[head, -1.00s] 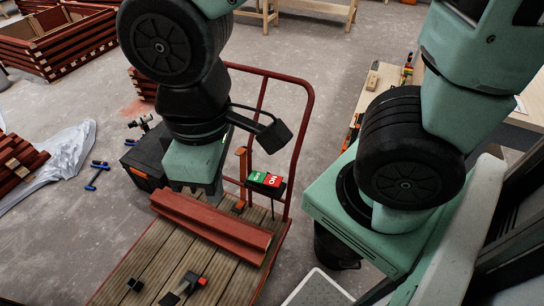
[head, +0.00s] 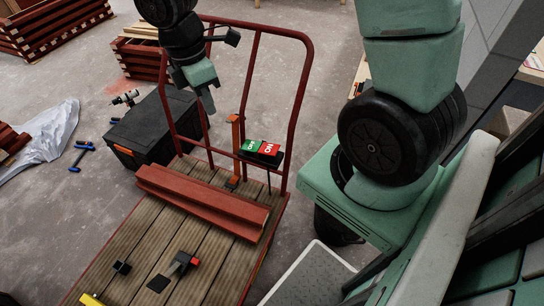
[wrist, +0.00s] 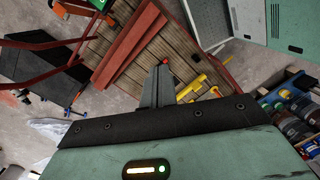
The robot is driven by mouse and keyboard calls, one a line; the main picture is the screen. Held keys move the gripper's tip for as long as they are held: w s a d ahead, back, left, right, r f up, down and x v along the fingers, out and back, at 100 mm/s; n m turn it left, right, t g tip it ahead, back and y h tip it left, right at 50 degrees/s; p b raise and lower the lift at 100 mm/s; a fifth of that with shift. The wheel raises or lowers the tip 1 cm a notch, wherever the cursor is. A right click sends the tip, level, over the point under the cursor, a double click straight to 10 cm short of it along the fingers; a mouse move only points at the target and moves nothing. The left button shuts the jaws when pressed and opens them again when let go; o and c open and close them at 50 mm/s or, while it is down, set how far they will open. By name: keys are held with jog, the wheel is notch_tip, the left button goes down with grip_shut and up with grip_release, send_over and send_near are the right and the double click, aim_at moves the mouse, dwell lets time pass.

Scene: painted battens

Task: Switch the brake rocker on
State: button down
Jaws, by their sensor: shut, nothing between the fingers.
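The brake rocker (head: 260,149) is a two-part switch, green on the left half and red on the right half, both lettered. It sits on an orange post (head: 236,145) at the far end of a wooden-decked trolley (head: 150,229). My gripper (head: 208,103) is shut and empty, up and to the left of the rocker in the head view, apart from it. Its closed fingers (wrist: 159,85) show in the wrist view over the trolley deck. In the wrist view the rocker is cut off at the top edge, so its tilt is unclear.
Red battens (head: 203,200) lie across the deck. A red tubular handle (head: 300,85) rises behind and beside the rocker. A black toolbox (head: 150,135) stands left of the trolley.

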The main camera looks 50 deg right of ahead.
jog(key=w+d+f+n+b, duration=0.3)
jog(key=w+d+f+b, duration=0.2)
jog(key=d+f, duration=0.65)
jog(key=n+g+b, duration=0.1)
jog(key=n+b, duration=0.2)
jog(key=n, duration=0.1)
send_over(274, 149)
jog(key=w+a, duration=0.1)
jog(key=w, duration=0.2)
jog(key=w+a+x, duration=0.1)
jog(key=w+x, duration=0.1)
jog(key=x, duration=0.8)
jog(key=shift+w+f, duration=0.15)
jog(key=shift+f, duration=0.05)
jog(key=shift+f, duration=0.1)
jog(key=b+x, duration=0.3)
jog(key=x, duration=1)
jog(key=shift+f, duration=0.4)
jog(key=shift+s, duration=0.2)
